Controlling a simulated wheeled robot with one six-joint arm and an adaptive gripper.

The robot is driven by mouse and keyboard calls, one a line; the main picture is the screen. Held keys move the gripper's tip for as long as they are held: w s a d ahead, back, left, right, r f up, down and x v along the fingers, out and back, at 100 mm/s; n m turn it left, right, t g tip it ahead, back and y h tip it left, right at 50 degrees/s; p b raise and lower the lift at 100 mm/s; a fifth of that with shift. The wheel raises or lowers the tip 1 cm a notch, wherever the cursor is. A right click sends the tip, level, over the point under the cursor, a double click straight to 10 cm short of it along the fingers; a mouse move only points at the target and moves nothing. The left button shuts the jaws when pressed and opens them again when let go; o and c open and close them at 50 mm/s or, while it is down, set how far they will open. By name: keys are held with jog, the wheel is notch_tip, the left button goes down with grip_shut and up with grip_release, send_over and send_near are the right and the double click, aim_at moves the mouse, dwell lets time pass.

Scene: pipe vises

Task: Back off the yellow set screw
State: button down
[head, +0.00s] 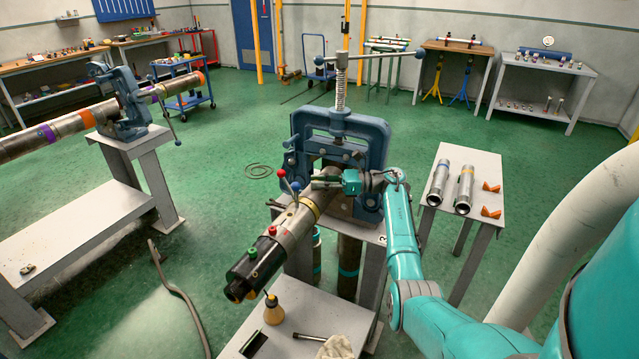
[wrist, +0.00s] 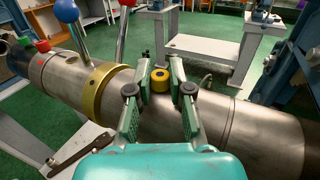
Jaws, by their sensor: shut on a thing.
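The yellow set screw (wrist: 160,80) is a short round knob with a dark hole in its top. It stands on the upper side of the steel pipe fitting (wrist: 220,118) in the wrist view. My gripper (wrist: 160,73) is closed around it, one finger on each side. In the head view my gripper (head: 325,180) is over the pipe, just in front of the blue vise (head: 375,150), and the yellow screw is not discernible there. A red knob (head: 272,230) and a green knob (head: 252,253) stand farther along the pipe, towards its dark end.
A brass collar (wrist: 103,90) with a blue-ball lever (wrist: 66,12) and a red-ball lever (wrist: 123,32) rises close to my gripper. A small bench (head: 290,325) with a bottle lies below the pipe. A side table (head: 470,160) holds two pipes at right.

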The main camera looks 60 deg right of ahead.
dwell(0.4)
jog(key=c, duration=1.1)
grip_release()
jog(key=shift+o, duration=0.2)
notch_tip(320, 180, up, 10)
